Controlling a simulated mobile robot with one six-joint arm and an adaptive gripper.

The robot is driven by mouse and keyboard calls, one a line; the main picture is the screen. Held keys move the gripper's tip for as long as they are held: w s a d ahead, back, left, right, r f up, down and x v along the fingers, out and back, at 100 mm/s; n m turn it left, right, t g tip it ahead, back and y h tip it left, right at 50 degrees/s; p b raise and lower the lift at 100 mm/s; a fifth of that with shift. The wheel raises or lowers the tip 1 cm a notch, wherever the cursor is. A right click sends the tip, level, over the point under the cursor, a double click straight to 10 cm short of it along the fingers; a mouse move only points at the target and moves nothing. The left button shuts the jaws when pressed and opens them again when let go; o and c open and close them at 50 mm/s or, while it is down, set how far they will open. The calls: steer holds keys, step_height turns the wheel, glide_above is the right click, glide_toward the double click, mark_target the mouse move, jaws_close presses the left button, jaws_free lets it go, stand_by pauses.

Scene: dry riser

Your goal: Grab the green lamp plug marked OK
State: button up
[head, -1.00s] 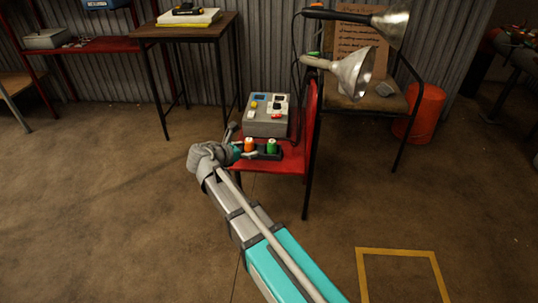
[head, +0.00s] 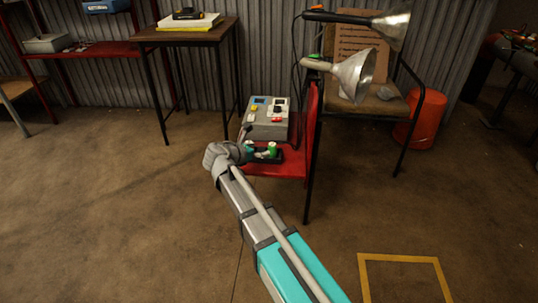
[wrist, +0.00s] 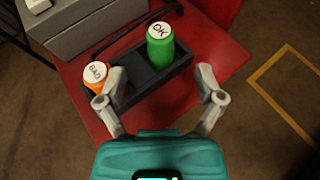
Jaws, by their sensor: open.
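The green plug marked OK (wrist: 159,48) stands upright in a dark tray (wrist: 153,80) on a red seat. It also shows in the head view (head: 272,149), just right of my gripper. An orange plug marked BAD (wrist: 97,74) stands in the same tray, to the left in the wrist view. My gripper (wrist: 162,90) is open and empty. Its left finger is close beside the orange plug and overlaps it in the picture. Its right finger is at the right of the tray. The green plug is ahead of the gap between the fingers, apart from both.
A grey control box (head: 267,118) with coloured buttons stands behind the tray on the red seat (head: 291,163). A wooden chair (head: 375,104) and an orange bucket (head: 423,118) stand farther right. Floor in front is open.

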mark_target(269, 146)
steer(key=shift+x, duration=1.15)
steer(key=shift+b, duration=0.3)
steer(key=shift+b+x, duration=0.9)
steer(key=shift+x, duration=1.75)
steer(key=shift+c, duration=0.2)
jaws_close()
steer(key=shift+r, duration=0.15)
